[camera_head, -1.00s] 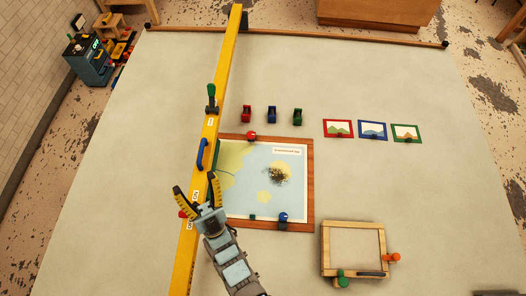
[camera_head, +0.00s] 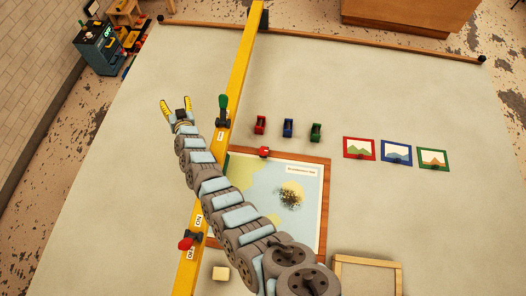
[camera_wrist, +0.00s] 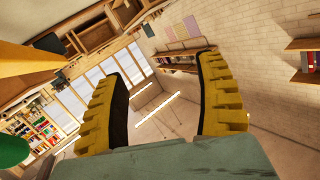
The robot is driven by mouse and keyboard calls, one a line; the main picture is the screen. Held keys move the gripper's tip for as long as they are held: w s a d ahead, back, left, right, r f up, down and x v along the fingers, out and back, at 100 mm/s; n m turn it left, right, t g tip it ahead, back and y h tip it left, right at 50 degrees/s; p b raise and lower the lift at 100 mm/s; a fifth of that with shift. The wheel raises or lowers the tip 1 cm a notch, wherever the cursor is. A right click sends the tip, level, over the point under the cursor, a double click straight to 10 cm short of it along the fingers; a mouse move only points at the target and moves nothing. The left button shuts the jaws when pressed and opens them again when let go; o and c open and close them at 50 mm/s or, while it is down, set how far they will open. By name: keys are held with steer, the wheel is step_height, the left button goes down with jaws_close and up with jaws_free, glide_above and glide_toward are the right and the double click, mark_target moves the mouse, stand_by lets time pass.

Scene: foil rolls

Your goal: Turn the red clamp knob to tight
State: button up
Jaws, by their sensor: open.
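A small red clamp knob (camera_head: 264,151) sits on the top edge of the wood-framed map board (camera_head: 326,200). Another red knob (camera_head: 186,243) sticks out from the left side of the yellow beam (camera_head: 245,60), beside ON and OFF labels; I cannot tell which one the task means. My gripper (camera_head: 176,101) is open and empty, left of the beam and away from both red knobs. My arm crosses the beam and hides part of it and the board's left side. In the wrist view my open yellow fingers (camera_wrist: 157,65) point at the room, with no red knob between them.
A green-handled lever (camera_head: 223,102) stands on the beam near my gripper. Red, blue and green small items (camera_head: 288,128) and picture cards (camera_head: 396,152) lie to the right. A wooden frame (camera_head: 368,259) is at lower right.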

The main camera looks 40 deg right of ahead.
step_height(320, 180, down, 2)
steer(key=w+n+g+y, duration=0.2)
steer(key=y, duration=0.2)
steer(key=n+g+y+b, duration=0.25)
steer(key=g+b, duration=0.45)
steer(key=g, duration=0.6)
glide_above(264, 150)
step_height(264, 150, down, 4)
steer(key=shift+n+h, duration=0.25)
steer(key=shift+h, duration=0.2)
steer(key=shift+a+f+b, duration=0.15)
steer(key=shift+f, duration=2.9)
steer(key=shift+a+f+b, duration=0.1)
steer(key=shift+f+b, duration=0.05)
steer(key=shift+f, duration=2.85)
steer(key=shift+w+d+f, duration=0.1)
steer(key=shift+f, duration=0.45)
steer(key=shift+f+b, duration=0.55)
steer(key=shift+f, duration=1.25)
